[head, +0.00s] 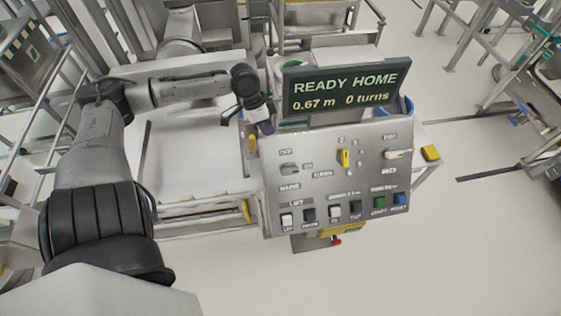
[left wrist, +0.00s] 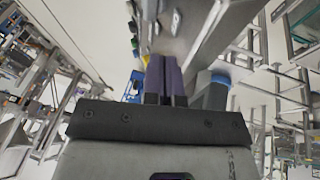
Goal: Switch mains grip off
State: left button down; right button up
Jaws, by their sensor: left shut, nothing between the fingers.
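The grey control panel (head: 325,180) faces me in the head view. Its mains grip (head: 289,168) is a small grey rotary handle at the upper left, above a MAINS label. OFF is printed above it and ON to its right. The grip lies roughly level, on the ON side. My left gripper (head: 262,125) is at the panel's upper left edge, above and left of the grip and apart from it. In the left wrist view its two fingers (left wrist: 165,78) are together and empty, with the panel (left wrist: 190,25) beyond them. My right gripper is not in view.
A display (head: 345,90) above the panel reads READY HOME, 0.67 m, 0 turns. A yellow selector (head: 344,158) and a pale lever (head: 398,154) sit right of the grip. Several push buttons (head: 335,212) line the lower panel. Open floor (head: 480,230) lies to the right.

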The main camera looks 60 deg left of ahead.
pick_arm(q)
send_near(284, 169)
jog(key=w+f, duration=0.2)
jog(key=f, duration=0.1)
jog(key=shift+w+a+f, duration=0.15)
jog(key=shift+w+a, duration=0.05)
jog(key=shift+w, duration=0.05)
jog(key=shift+s+d+f+p, duration=0.15)
jog(key=shift+s+d+f, duration=0.05)
jog(key=shift+d+f, duration=0.3)
jog(key=shift+s+d+f+p, duration=0.2)
jog(key=shift+d+f, duration=0.15)
jog(key=shift+f, duration=0.25)
jog(key=shift+d+f, duration=0.3)
jog(key=shift+f, duration=0.15)
